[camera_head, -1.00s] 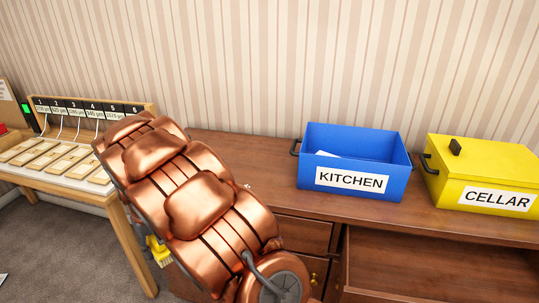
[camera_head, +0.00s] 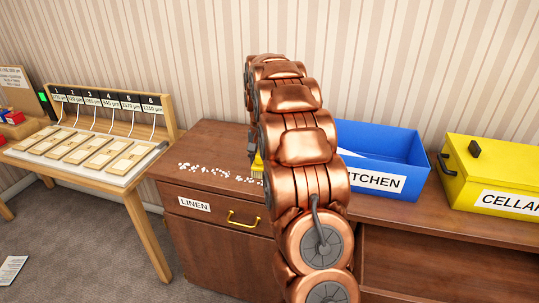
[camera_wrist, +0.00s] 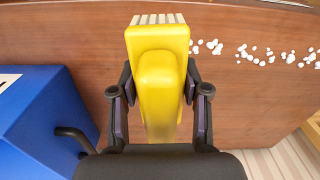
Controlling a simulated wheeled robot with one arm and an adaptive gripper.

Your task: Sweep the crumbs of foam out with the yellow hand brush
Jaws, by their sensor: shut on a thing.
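My gripper (camera_wrist: 158,108) is shut on the yellow hand brush (camera_wrist: 158,75), one finger on each side of it. The white foam crumbs (camera_head: 214,173) lie in a loose band on the dresser top. In the wrist view the crumbs (camera_wrist: 262,58) run right from beside the brush's pale bristles. I cannot tell whether the bristles touch the wood.
The blue KITCHEN box (camera_head: 400,147) stands right of my arm, partly hidden by it. The lidded yellow CELLAR box (camera_head: 493,170) is farther right. The LINEN drawer (camera_head: 215,212) is shut. A table with wooden blocks (camera_head: 80,150) stands left, across a gap.

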